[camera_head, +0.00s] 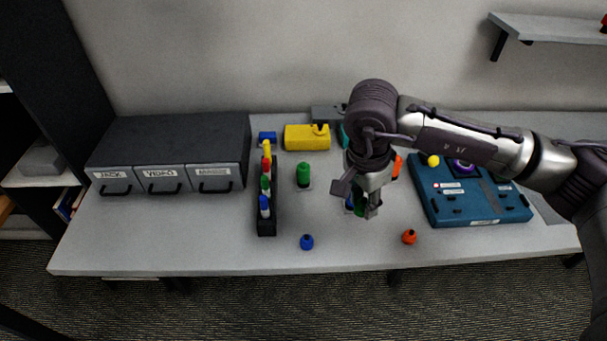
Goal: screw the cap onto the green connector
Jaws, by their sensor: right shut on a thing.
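The cap and the connector are apart. My left gripper is not in view.
The black rack (266,226) holds several coloured connectors. A yellow block (305,138) is behind, labelled drawers (170,150) left, a blue panel (475,208) right. My right arm hides part of the table.

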